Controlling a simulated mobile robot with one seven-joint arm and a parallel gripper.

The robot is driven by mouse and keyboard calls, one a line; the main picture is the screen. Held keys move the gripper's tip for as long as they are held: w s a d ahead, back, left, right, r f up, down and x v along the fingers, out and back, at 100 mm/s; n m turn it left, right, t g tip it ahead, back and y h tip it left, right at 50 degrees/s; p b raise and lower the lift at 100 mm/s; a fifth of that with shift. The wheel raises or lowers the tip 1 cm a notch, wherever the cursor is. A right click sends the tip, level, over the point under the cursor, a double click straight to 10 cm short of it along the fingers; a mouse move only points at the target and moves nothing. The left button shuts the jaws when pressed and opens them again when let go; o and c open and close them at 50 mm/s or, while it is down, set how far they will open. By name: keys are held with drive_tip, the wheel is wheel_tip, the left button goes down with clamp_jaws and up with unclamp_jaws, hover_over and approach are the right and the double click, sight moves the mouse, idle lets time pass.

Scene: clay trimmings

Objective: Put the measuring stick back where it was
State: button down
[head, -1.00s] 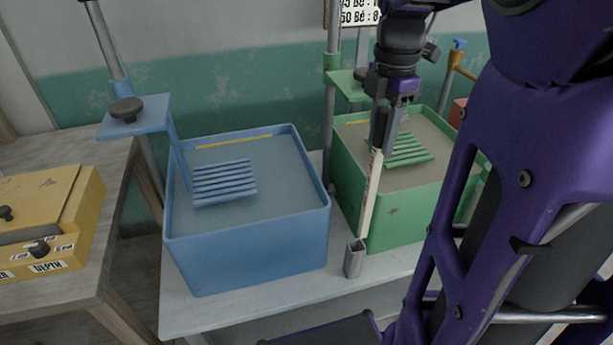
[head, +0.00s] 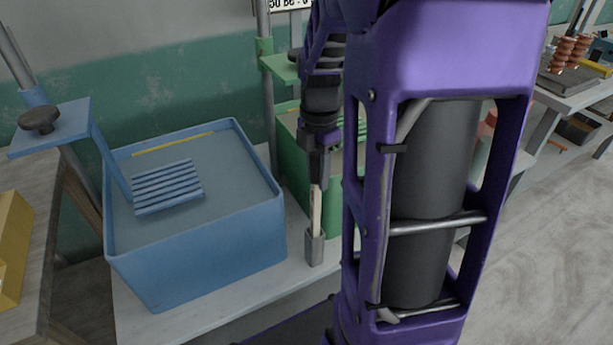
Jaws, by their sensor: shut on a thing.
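The measuring stick (head: 316,208) is a pale, narrow strip standing upright, with its lower end inside the mouth of a small grey metal holder (head: 315,248). The holder stands on the pale bench in front of the green tub. My gripper (head: 318,168) is shut on the stick's upper part, above the holder. My arm hides part of the gripper and the right side of the green tub. I cannot tell how deep in the holder the stick's end is.
A blue tub (head: 205,258) with a slatted rack (head: 168,186) stands left of the holder. The green tub (head: 325,213) is close behind. A yellow box (head: 12,250) sits on the wooden table at far left. Some bare bench top (head: 215,312) shows in front.

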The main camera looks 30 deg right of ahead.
sight(317, 186)
drive_tip(key=shift+f, duration=1.7)
drive_tip(key=shift+f+b, duration=0.15)
drive_tip(key=shift+b, duration=0.2)
drive_tip(key=c, duration=0.5)
unclamp_jaws()
drive_tip(key=shift+c, duration=0.2)
wheel_tip(317, 186, up, 12)
drive_tip(key=shift+r+p, duration=0.2)
drive_tip(key=shift+p, duration=1.05)
